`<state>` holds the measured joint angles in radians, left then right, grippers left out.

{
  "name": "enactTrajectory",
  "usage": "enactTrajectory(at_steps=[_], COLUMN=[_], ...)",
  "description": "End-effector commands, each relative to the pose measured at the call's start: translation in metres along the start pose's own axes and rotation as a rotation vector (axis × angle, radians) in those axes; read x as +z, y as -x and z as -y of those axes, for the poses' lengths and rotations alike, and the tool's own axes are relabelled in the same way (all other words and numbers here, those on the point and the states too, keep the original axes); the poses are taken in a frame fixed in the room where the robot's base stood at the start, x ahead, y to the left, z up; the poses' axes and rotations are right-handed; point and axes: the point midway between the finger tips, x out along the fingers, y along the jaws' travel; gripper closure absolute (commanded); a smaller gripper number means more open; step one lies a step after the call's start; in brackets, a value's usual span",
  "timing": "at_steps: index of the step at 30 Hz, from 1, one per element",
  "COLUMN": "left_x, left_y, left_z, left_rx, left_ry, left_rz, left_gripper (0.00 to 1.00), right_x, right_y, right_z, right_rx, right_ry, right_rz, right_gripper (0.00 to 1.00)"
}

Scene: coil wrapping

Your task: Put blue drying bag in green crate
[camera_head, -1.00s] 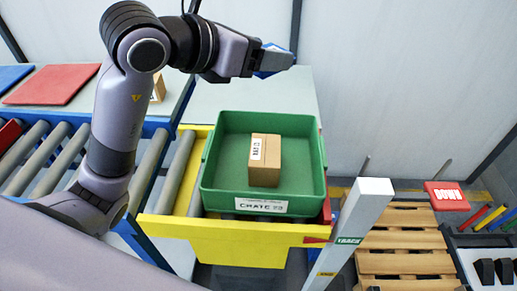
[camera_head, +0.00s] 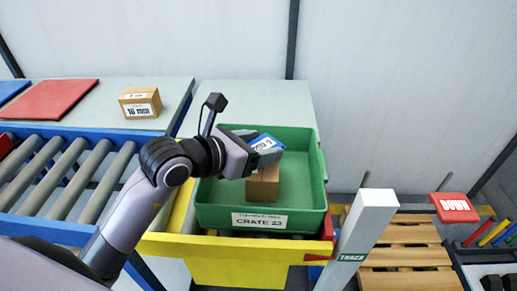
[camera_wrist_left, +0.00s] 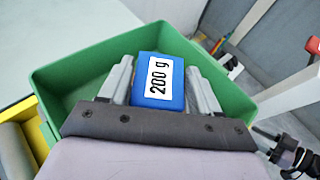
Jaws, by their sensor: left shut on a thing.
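The blue drying bag (camera_head: 266,143) has a white label, which reads "200 g" in the left wrist view (camera_wrist_left: 158,80). My left gripper (camera_head: 268,152) is shut on it, one finger on each side. In the head view the bag shows over the green crate (camera_head: 262,221), above a brown box (camera_head: 263,187) that stands inside. I cannot tell whether the bag touches the box. The crate, labelled "CRATE 23", sits on a yellow stand, and its wall also shows in the left wrist view (camera_wrist_left: 75,78).
A brown box (camera_head: 141,103) and a red mat (camera_head: 55,98) lie on the left counter beyond the roller conveyor (camera_head: 85,178). A grey post (camera_head: 358,235) stands right of the crate, with a wooden pallet (camera_head: 410,250) beyond it.

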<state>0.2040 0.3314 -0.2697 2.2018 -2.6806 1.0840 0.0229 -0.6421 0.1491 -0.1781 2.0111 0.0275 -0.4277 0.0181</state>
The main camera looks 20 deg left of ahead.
Motion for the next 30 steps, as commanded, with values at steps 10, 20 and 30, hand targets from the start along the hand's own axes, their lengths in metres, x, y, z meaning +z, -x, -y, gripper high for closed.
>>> enactTrajectory(at_steps=[10,20,30], left_x=[-0.005,-0.015,-0.016], left_y=[-0.002,-0.006,-0.007], left_z=[0.000,0.000,0.000], left_rx=[0.001,0.001,0.001], left_ry=[-0.001,-0.001,-0.001], left_rz=[0.003,0.002,0.001], left_gripper=[0.70,0.70,0.12], right_x=[-0.002,0.003,-0.001], right_y=[-0.001,-0.005,-0.005], right_z=[0.000,0.000,0.001], right_rx=[0.000,-0.001,-0.004], right_ry=[-0.001,-0.005,-0.006], right_rz=[-0.004,0.000,-0.008], right_gripper=[0.50,0.50,0.50])
